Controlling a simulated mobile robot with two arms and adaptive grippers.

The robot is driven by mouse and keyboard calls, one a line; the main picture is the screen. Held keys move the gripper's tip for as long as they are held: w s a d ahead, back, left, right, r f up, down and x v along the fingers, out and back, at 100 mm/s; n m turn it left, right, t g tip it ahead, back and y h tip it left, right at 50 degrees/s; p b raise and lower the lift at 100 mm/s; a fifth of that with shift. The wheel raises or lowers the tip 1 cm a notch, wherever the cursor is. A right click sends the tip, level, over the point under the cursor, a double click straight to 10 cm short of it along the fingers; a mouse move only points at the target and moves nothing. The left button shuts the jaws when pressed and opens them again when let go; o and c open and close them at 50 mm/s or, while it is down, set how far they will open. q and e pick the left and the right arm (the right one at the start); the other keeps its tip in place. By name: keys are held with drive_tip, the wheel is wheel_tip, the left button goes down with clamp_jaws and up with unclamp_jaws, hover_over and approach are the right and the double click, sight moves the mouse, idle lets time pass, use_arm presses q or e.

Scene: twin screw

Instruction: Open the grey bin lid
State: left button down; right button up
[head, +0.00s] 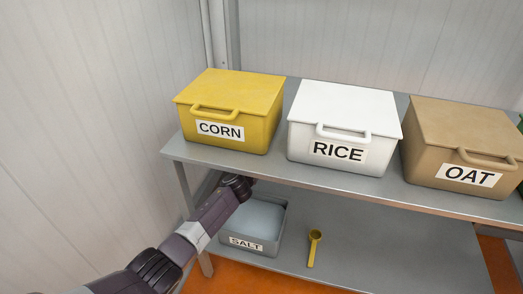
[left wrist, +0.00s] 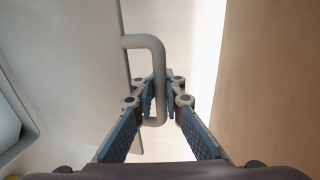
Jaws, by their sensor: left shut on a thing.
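The grey bin (head: 271,247), labelled SALT, stands on the lower shelf at its left end in the head view. Its top looks uncovered, with pale contents (head: 262,217) visible inside. In the left wrist view, my left gripper (left wrist: 160,92) is shut on a grey bar handle (left wrist: 143,41). The handle joins the edge of a pale grey panel (left wrist: 75,65), which appears to be the raised lid. In the head view, my left gripper (head: 243,185) is below the upper shelf's front edge, above the bin's back left; its fingertips are hidden. My right gripper is not in view.
The upper shelf (head: 270,170) overhangs the grey bin. It holds closed CORN (head: 228,105), RICE (head: 345,110) and OAT (head: 460,125) bins. A yellow scoop (head: 314,246) lies right of the grey bin on the lower shelf (head: 390,250), whose right part is clear.

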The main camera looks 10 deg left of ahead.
use_arm(q)
drive_tip(key=shift+w+r, duration=0.25)
drive_tip(key=shift+w, duration=0.3)
drive_tip(key=c, duration=2)
unclamp_jaws()
drive_tip(key=shift+s, duration=0.1)
drive_tip(key=shift+f, duration=0.15)
drive_tip(key=shift+s+a, duration=0.15)
drive_tip(key=shift+s, duration=0.6)
drive_tip(key=v, duration=1)
drive_tip(key=shift+s+r, duration=0.25)
drive_tip(key=shift+c, duration=0.2)
